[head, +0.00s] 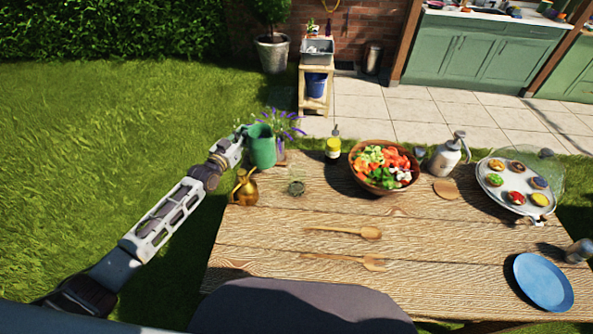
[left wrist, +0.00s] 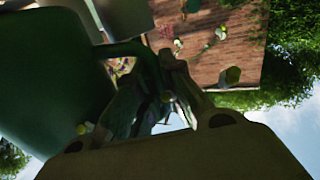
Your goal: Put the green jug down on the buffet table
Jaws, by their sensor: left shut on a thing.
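The green jug (head: 262,146) is at the far left corner of the wooden buffet table (head: 300,220) in the head view. My left gripper (head: 240,134) reaches it from the left and is shut on it, at its handle side. The jug looks upright; whether its base touches the table I cannot tell. In the left wrist view the jug (left wrist: 50,80) fills the left side, large and dark, with its handle running to the gripper fingers (left wrist: 165,95). My right gripper is not in view.
A brass watering can (head: 244,188) stands just in front of the jug, and purple flowers (head: 284,126) are behind it. A salad bowl (head: 383,167), a yellow-labelled jar (head: 333,148), wooden utensils (head: 345,232) and a blue plate (head: 543,281) are on the table. Its left front part is clear.

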